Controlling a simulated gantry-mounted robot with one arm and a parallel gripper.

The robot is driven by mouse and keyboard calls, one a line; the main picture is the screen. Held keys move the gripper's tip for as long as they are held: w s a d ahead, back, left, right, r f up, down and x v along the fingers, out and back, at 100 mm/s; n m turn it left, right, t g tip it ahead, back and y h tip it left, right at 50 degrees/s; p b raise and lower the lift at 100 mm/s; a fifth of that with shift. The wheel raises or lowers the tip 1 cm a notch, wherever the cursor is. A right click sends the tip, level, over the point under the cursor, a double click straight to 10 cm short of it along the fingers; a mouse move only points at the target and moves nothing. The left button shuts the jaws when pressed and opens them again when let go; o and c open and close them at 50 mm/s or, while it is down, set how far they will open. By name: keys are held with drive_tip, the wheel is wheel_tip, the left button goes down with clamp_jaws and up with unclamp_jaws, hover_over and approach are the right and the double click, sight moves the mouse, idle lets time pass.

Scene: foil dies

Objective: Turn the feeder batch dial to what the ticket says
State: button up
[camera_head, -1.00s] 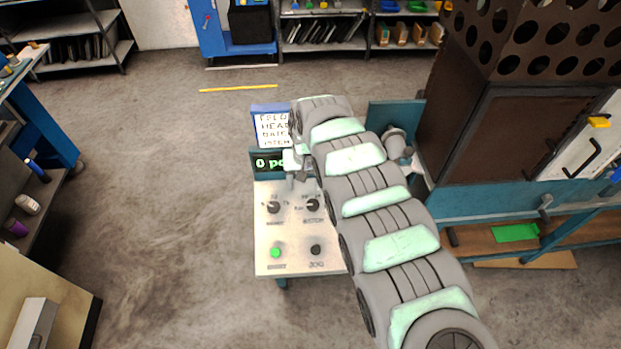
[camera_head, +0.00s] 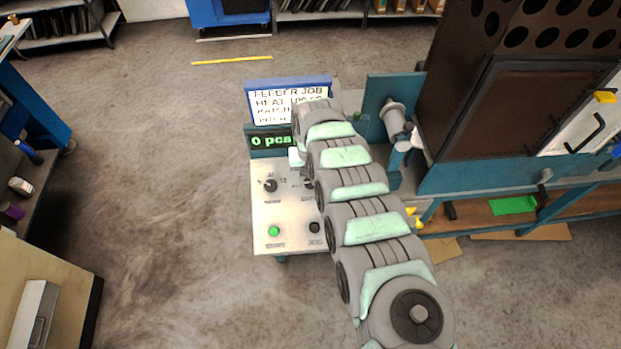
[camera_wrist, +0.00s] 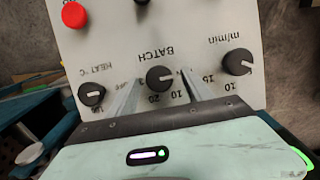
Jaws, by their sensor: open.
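The batch dial (camera_wrist: 160,76) is a black knob, with BATCH, 10 and 20 printed upside down around it in the wrist view. My gripper (camera_wrist: 161,78) is open, with one finger to each side of the dial in that view; I cannot tell whether either touches it. The ticket (camera_head: 265,106) stands behind the control panel (camera_head: 263,210) in the head view. Its top line reads FEEDER JOB; the lines for heat and batch below are partly hidden by my arm. The display (camera_head: 269,141) shows 0 pcs.
The m/min dial (camera_wrist: 238,62) and the heat dial (camera_wrist: 92,93) flank the batch dial. A red button (camera_wrist: 74,15) is at the wrist view's top left. A green button (camera_head: 274,231) and a black button (camera_head: 314,228) are at the panel's front. The floor left of the panel is clear.

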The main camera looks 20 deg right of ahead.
drive_tip(key=shift+f, duration=0.35)
clamp_jaws()
idle(0.5)
